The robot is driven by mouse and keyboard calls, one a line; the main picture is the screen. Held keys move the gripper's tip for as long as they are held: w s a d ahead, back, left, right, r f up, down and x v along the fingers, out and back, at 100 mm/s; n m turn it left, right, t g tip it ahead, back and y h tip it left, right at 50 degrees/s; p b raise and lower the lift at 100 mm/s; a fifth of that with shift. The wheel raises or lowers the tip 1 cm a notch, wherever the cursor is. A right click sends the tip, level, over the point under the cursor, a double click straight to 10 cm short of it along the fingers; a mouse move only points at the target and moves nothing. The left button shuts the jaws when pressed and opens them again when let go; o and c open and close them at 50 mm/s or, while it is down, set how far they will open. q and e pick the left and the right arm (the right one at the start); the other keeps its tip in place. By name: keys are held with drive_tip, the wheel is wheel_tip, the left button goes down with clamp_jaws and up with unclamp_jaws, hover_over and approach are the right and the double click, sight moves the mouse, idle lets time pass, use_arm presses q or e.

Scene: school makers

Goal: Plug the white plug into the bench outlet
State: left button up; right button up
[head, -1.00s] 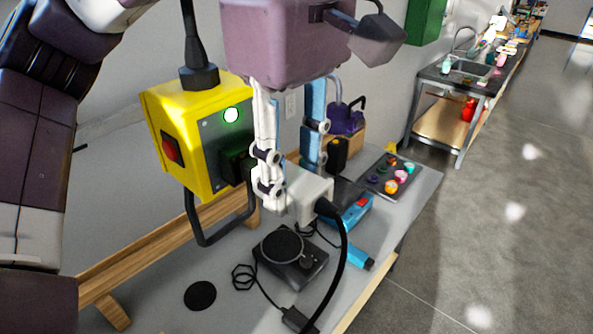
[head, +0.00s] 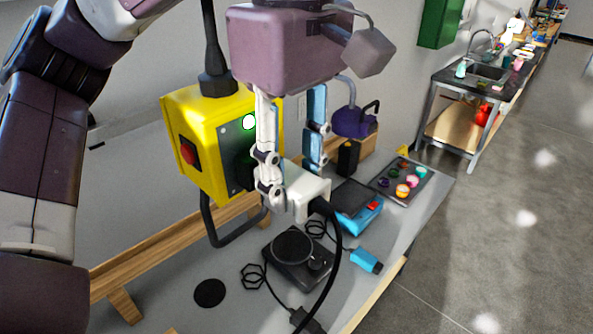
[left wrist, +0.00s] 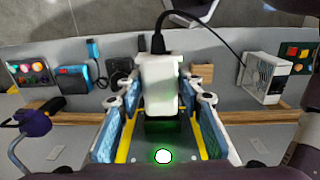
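The yellow bench outlet box (head: 205,150) has a lit green light, a red switch and a dark socket on its grey panel. My left gripper (head: 292,178) is shut on the white plug (head: 312,192), in front of that panel. A black cord trails from the plug down to the bench. In the left wrist view, the white plug (left wrist: 160,88) sits between the fingers, its near end at or close to the dark socket (left wrist: 165,128). I cannot tell whether it is inserted. My right gripper is not in view.
The grey bench (head: 180,300) holds a black round-topped device (head: 298,256), a blue device (head: 357,207), a paint tray (head: 402,182) and a purple lamp (head: 353,122). A wooden rail (head: 150,245) runs along the back. A white power unit (left wrist: 262,78) shows in the left wrist view.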

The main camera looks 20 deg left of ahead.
use_arm(q)
drive_tip(key=o, duration=0.4)
drive_tip(key=shift+d, duration=0.2)
drive_tip(key=shift+c, duration=0.2)
drive_tip(key=shift+a+r, duration=0.1)
drive_tip(key=shift+r, duration=0.35)
wheel_tip(320, 180, up, 11)
